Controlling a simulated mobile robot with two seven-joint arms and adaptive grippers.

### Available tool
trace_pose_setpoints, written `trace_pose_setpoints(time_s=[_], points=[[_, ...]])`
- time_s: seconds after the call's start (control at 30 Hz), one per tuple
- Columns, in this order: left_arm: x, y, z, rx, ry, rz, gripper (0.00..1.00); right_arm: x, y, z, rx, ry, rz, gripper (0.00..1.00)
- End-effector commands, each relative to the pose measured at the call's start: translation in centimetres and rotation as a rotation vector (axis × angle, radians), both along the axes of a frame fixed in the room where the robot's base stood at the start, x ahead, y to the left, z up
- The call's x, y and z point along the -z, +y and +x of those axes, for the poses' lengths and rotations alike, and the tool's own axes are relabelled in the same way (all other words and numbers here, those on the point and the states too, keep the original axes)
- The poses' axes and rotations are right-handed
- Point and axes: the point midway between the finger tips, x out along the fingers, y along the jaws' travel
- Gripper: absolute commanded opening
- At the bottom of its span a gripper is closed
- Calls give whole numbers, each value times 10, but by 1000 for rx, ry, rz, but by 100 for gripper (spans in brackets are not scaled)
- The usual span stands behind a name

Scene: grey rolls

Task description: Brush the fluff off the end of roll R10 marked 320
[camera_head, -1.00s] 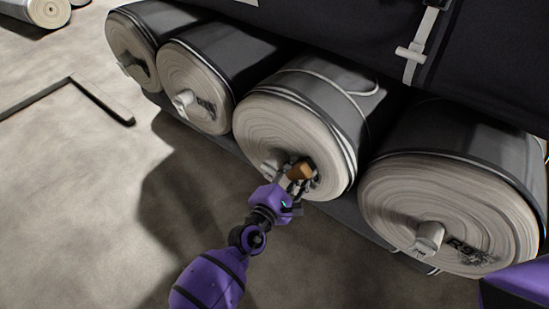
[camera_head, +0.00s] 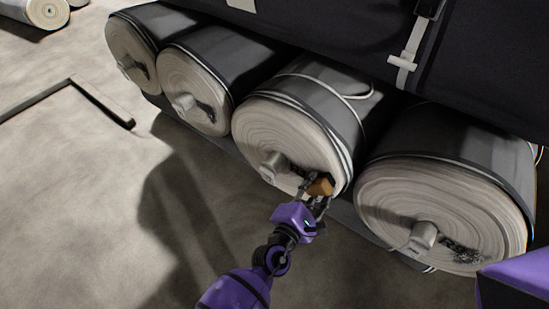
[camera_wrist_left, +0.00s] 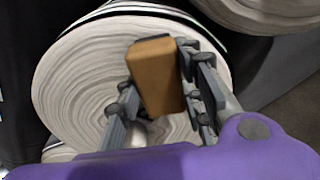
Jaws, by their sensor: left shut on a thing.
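The roll under my left gripper has a pale, ringed end face (camera_head: 280,130) with a core stub (camera_head: 272,166) sticking out. Its marking cannot be read. My left gripper (camera_head: 318,192) is shut on a brown block-shaped brush (camera_head: 321,185), at the lower right of this end face. A dark patch shows between the stub and the brush, partly hidden. In the left wrist view the brush (camera_wrist_left: 156,75) sits between the fingers, in front of the ringed end (camera_wrist_left: 80,85); its bristles are hidden, and contact cannot be told. My right gripper is out of view.
A roll on the right (camera_head: 440,205) has a dark speckled patch (camera_head: 462,251) beside its stub. Two more rolls (camera_head: 200,90) lie at left. A dark covered load with a pale strap (camera_head: 403,62) overhangs them. The floor (camera_head: 80,200) is clear at lower left.

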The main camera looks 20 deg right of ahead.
Motion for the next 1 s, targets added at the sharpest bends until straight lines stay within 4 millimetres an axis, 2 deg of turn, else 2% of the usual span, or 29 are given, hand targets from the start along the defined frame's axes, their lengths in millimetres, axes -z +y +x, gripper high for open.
trace_pose_setpoints(time_s=[0.43, 1.0], points=[[0, -2, -7, -1, 0, 1, 14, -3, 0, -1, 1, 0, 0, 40], [0, 40, -40, 0, 0, 2, 14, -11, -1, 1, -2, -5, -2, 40]])
